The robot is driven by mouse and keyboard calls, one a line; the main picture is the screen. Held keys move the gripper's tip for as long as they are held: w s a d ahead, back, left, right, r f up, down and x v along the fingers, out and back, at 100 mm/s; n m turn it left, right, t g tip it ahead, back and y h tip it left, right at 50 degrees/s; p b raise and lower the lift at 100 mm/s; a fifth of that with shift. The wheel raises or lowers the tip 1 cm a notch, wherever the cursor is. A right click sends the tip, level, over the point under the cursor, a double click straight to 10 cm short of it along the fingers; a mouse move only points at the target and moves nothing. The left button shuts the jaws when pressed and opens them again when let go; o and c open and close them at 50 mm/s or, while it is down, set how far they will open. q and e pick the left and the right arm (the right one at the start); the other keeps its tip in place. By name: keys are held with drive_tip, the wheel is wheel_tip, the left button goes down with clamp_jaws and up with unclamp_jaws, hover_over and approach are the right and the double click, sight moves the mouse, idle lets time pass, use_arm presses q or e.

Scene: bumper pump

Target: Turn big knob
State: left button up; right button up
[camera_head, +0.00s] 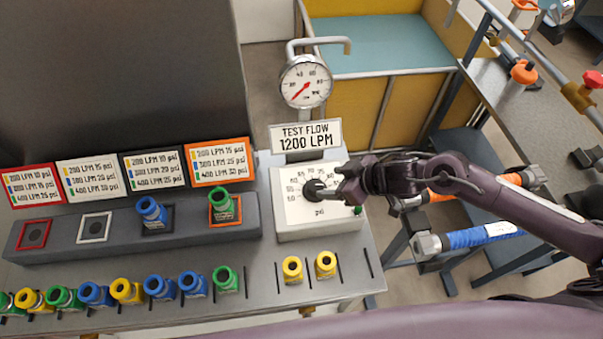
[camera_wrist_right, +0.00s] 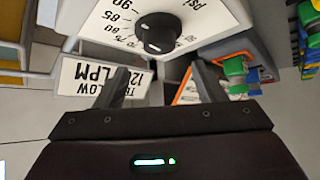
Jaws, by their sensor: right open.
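The big black knob (camera_head: 315,190) sits on a white dial box (camera_head: 292,213) marked in psi. My right gripper (camera_head: 340,192) reaches in from the right, close to the knob's right side. In the right wrist view the knob (camera_wrist_right: 160,34) stands beyond the two fingertips, and my right gripper (camera_wrist_right: 160,80) is open with nothing between its fingers. Whether a finger touches the knob cannot be told. My left gripper is out of view.
A gauge (camera_head: 306,82) on a pipe stands behind the test flow sign (camera_head: 306,137). Colored fittings line the bench, with two yellow ones (camera_head: 292,269) in front of the dial box. A hose with a blue sleeve (camera_head: 470,238) lies below my right arm.

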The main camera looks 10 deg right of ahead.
sight(317, 185)
drive_tip(key=x, duration=0.3)
drive_tip(key=shift+f+p, duration=0.4)
drive_tip(key=shift+f, duration=0.15)
drive_tip(key=shift+x, duration=1.1)
drive_tip(key=shift+w+a+f, duration=0.1)
drive_tip(key=shift+a, duration=0.1)
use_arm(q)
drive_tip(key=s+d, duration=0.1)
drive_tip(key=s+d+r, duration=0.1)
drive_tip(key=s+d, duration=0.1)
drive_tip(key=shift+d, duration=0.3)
use_arm(e)
drive_tip(key=c, duration=0.9)
